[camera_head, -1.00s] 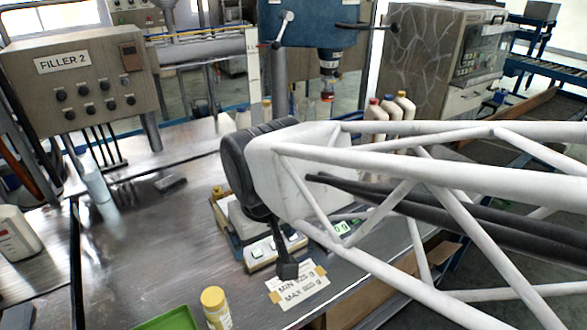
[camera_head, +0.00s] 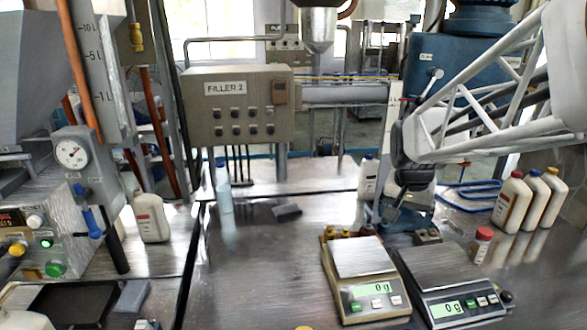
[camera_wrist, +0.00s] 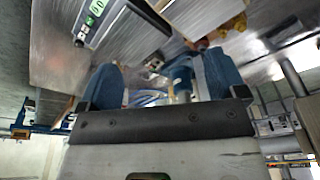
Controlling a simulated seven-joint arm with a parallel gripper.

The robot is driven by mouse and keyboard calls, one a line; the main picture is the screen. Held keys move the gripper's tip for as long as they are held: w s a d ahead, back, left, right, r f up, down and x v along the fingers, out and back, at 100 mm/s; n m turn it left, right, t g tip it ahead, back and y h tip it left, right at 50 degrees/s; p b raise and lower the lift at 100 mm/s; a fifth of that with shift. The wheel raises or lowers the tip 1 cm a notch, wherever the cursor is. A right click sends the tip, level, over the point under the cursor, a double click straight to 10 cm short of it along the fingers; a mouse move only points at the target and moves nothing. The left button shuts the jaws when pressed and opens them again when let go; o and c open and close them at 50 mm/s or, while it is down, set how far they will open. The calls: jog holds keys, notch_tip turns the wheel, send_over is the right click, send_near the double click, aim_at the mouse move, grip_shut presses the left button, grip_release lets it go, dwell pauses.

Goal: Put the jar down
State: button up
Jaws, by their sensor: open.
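A small jar with a red lid (camera_head: 481,246) stands upright on the steel table, right of the right-hand scale. A yellow lid (camera_head: 303,328) just shows at the bottom edge of the head view; the body below it is cut off. My gripper (camera_wrist: 162,68) is open, its two blue fingers apart with no jar between them in the wrist view. In the head view my gripper (camera_head: 388,212) is behind the two scales, left of the red-lidded jar and apart from it. Its fingers are partly hidden there.
The left scale (camera_head: 358,258) and right scale (camera_head: 440,268) both read 0 g with bare pans. Several bottles (camera_head: 534,200) stand at the right, and a white bottle (camera_head: 368,178) stands behind my gripper. The table (camera_head: 255,262) left of the scales is mostly clear.

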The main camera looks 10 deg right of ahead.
jog(key=w+d+f+m, duration=0.2)
jog(key=w+d+m, duration=0.1)
jog(key=w+d, duration=0.5)
jog(key=m+g, duration=0.2)
jog(key=m, duration=0.6)
send_near(485, 231)
jog(key=shift+h, duration=0.3)
notch_tip(485, 231, down, 5)
jog(key=shift+s+a+f, duration=0.1)
jog(key=shift+s+a, duration=0.05)
jog(key=shift+a, duration=0.05)
jog(key=shift+d+f, duration=0.15)
jog(key=shift+d, duration=0.2)
jog(key=shift+f, duration=0.1)
jog(key=shift+d+f, duration=0.15)
jog(key=shift+f, duration=1.05)
jog(key=shift+f, duration=0.1)
